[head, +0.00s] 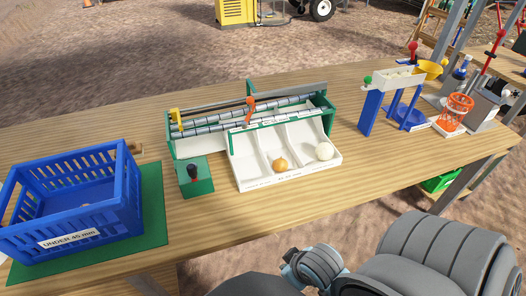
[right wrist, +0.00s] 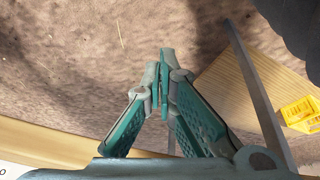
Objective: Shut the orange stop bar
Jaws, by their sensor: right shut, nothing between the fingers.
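The orange stop bar (head: 249,103) shows in the head view as a small upright orange handle on the roller sorter (head: 205,147), above the white sloped tray. I cannot tell how far it is open or shut. My right gripper (right wrist: 160,78) is shut and empty in the right wrist view, its fingertips together above bare ground beside a wooden table edge. It is well away from the stop bar. In the head view my right arm fills the lower right, in front of the table. My left gripper is not in view.
The white tray (head: 248,172) holds a yellow onion (head: 280,164) and a white onion (head: 324,151). A yellow handle (head: 176,117) stands on the sorter's left. A black knob (head: 193,172) is in front. A blue crate (head: 127,193) stands left, a blue stand (head: 371,112) right.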

